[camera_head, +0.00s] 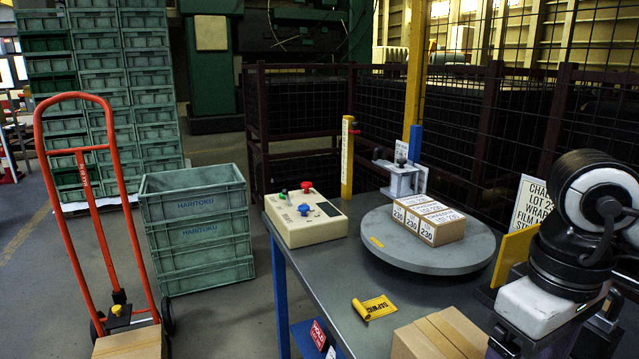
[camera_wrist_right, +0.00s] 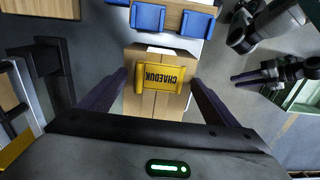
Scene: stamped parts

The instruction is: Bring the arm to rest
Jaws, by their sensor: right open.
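My right arm (camera_head: 575,240) stands at the right of the head view, over the right side of the grey table (camera_head: 335,275). My right gripper (camera_wrist_right: 162,95) shows in the right wrist view with its two dark fingers apart and nothing held. Whether the fingers touch the box cannot be told. A dark two-fingered gripper, seemingly my left one (camera_wrist_right: 258,78), shows at the right of the wrist view; its opening is unclear. It is outside the head view.
Labelled cartons (camera_head: 430,220) sit on a round grey turntable (camera_head: 400,255). A button box (camera_head: 305,222), a yellow tag (camera_head: 375,307) and brown boxes (camera_head: 440,335) lie on the table. A yellow plate (camera_head: 513,256) stands near my right arm. Green crates (camera_head: 197,230) and a red hand truck (camera_head: 85,190) are left.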

